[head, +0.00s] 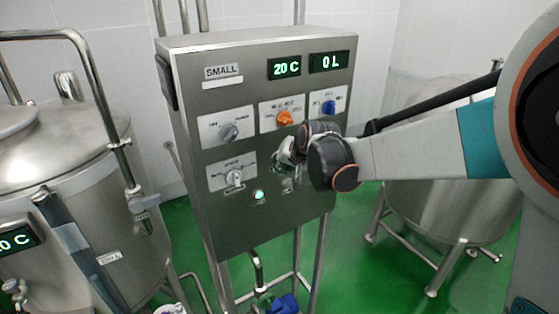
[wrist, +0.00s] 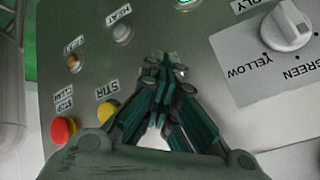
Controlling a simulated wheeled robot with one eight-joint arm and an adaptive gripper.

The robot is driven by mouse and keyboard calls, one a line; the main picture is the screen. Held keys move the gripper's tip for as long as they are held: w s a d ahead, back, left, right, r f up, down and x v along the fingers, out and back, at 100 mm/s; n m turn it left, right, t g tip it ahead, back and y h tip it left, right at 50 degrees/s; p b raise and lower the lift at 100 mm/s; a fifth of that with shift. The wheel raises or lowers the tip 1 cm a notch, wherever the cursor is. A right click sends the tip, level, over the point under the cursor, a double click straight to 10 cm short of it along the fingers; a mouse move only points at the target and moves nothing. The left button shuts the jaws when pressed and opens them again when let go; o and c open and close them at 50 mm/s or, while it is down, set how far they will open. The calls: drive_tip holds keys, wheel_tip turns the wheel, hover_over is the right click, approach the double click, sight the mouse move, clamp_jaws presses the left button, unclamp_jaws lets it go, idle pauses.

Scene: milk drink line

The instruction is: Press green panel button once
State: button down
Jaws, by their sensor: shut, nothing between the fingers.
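A steel control panel (head: 270,215) stands in the middle of the head view. A small lit green button (head: 259,195) is low on its face, left of and below my gripper (head: 284,160). In the wrist view, a green-lit round part (wrist: 185,3) is cut off by the top edge; I cannot tell if it is the same button. My gripper (wrist: 163,62) is shut and empty, with its fingertips close over the panel face. A small pale part shows beside the fingertips, mostly hidden. I cannot tell whether the tips touch the panel.
The wrist view shows a red button (wrist: 62,130), a yellow button (wrist: 107,110), a small orange button (wrist: 73,62), a grey button (wrist: 122,33) and a white knob (wrist: 287,27). Steel tanks stand left (head: 60,150) and right (head: 440,210) of the panel. Green floor shows below.

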idle(0.4)
drive_tip(key=shift+s+d, duration=0.5)
drive_tip(key=shift+s, duration=0.15)
drive_tip(key=s+d, duration=0.2)
drive_tip(key=s, duration=0.2)
drive_tip(key=shift+s+d, duration=0.1)
drive_tip(key=shift+d, duration=0.3)
idle(0.5)
drive_tip(key=s+d+f+h+b, duration=0.1)
drive_tip(key=s+d+f+b, duration=0.5)
drive_tip(key=s+f+b, duration=0.2)
drive_tip(key=s+d+f+n+h+b, duration=0.1)
drive_tip(key=s+d+f+b, duration=0.5)
drive_tip(key=s+f+b, duration=0.3)
drive_tip(key=s+d+f+h+b, duration=0.2)
drive_tip(key=s+d+f+b, duration=0.5)
drive_tip(key=s+f+b, duration=0.2)
drive_tip(key=s+b, duration=0.2)
drive_tip(key=shift+s+f+n+g+b, duration=0.15)
drive_tip(key=shift+s+n+g+b, duration=0.2)
drive_tip(key=shift+n+g+b, duration=0.05)
